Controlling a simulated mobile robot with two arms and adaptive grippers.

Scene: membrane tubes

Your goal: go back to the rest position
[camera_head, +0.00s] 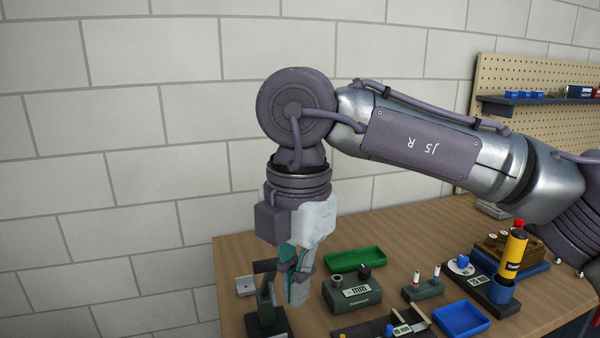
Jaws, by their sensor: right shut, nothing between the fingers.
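My right gripper (294,290) hangs pointing down from my right arm, which comes in from the right. Its fingers are shut with nothing between them. My left gripper does not show.
A green tray (355,259), a green device with a display (352,290), a small holder with tubes (423,288), a blue tray (461,320) and a yellow cylinder (513,253) in a blue cup stand on the bench. A brick wall and pegboard (540,75) are behind.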

